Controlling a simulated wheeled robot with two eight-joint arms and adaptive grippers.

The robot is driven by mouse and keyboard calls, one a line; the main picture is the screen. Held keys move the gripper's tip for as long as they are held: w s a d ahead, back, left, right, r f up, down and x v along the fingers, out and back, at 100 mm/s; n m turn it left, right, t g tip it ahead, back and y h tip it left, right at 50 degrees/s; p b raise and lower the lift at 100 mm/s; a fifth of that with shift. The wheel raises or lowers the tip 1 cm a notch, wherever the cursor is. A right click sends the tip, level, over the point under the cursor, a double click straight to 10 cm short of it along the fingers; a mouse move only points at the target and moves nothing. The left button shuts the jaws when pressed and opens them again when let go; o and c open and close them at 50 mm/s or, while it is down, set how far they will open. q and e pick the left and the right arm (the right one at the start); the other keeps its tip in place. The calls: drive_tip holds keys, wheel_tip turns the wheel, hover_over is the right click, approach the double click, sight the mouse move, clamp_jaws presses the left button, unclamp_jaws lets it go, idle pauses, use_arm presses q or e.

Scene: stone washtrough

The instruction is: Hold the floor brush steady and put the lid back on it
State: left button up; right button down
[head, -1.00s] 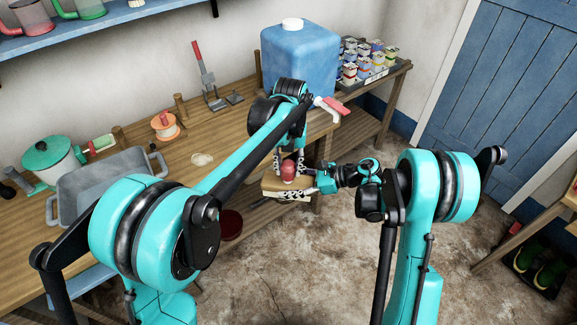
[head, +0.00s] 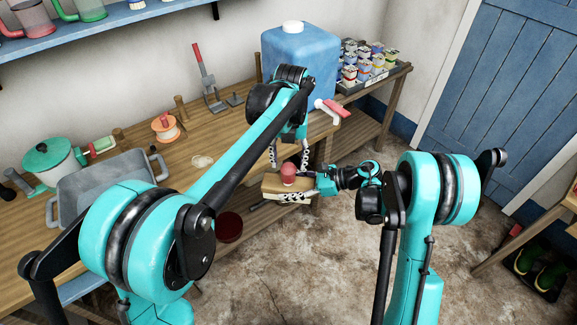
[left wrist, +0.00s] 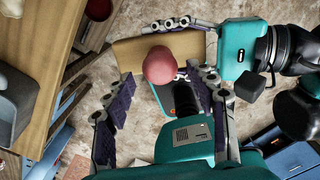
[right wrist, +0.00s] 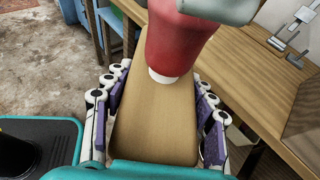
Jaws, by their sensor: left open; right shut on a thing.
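The floor brush is a pale wooden block with light bristles (head: 275,185), held out in front of the bench edge. My right gripper (head: 298,188) is shut on it from the right; in the right wrist view its fingers clasp both sides of the wooden block (right wrist: 152,125). The lid, a rounded red piece (head: 288,169), stands upright on the block; the right wrist view shows it (right wrist: 178,45) with a white part at its base. My left gripper (head: 288,156) is open above the lid, its fingers spread to either side. The left wrist view shows the lid (left wrist: 160,66) between and beyond the open fingers.
The wooden bench (head: 228,133) behind carries a grey tub (head: 110,175), a green-lidded pot (head: 50,158), an orange spool (head: 165,126) and a big blue canister (head: 300,65). A dark red round thing (head: 229,226) is low beside the bench. The floor ahead is open.

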use_arm(q)
drive_tip(key=shift+r, duration=0.4)
drive_tip(key=shift+c, duration=0.4)
